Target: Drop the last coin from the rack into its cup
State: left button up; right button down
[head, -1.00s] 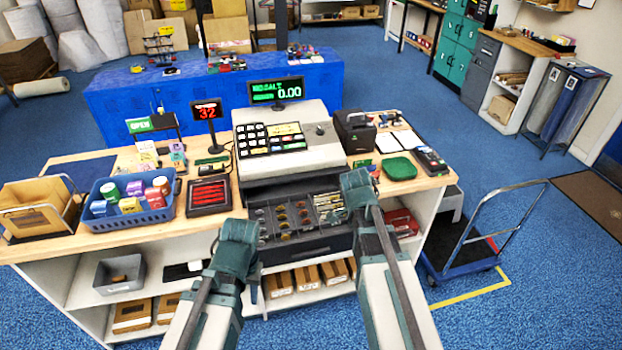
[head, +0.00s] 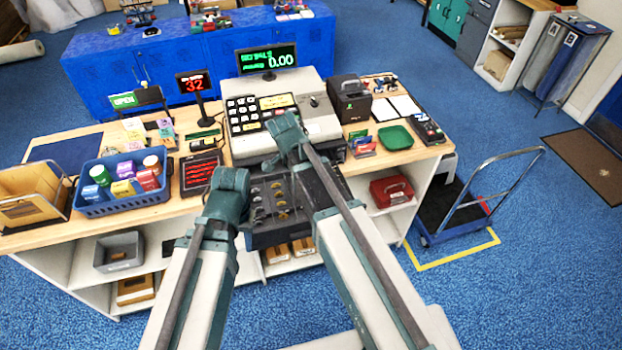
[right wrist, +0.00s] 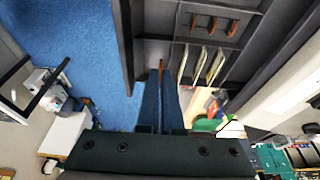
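The dark cash drawer (head: 262,237) is open below the register, with coins in several of its cups (head: 281,206). In the right wrist view the drawer (right wrist: 150,22) shows brown coins (right wrist: 212,25) and pale thin pieces (right wrist: 200,65) standing in slots. My right gripper (right wrist: 161,88) has its fingers close together, with a thin copper-brown edge, seemingly a coin (right wrist: 161,67), between the tips, over the drawer's end. In the head view its fingertips are hidden behind my arm. My left gripper (head: 246,230) hangs at the drawer's left front corner; its finger gap is unclear.
The register (head: 262,115) stands behind the drawer. A green tray (head: 395,137) is on the right. A trolley (head: 455,215) stands on the floor at right.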

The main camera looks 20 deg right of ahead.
notch_tip(320, 180, down, 5)
jog(key=b, duration=0.4)
jog(key=shift+f+b, duration=0.1)
jog(key=shift+b, duration=0.2)
jog(key=c, duration=1)
grip_release()
jog(key=p+v, duration=1.3)
jog(key=shift+r, duration=0.4)
jog(key=shift+a, duration=0.15)
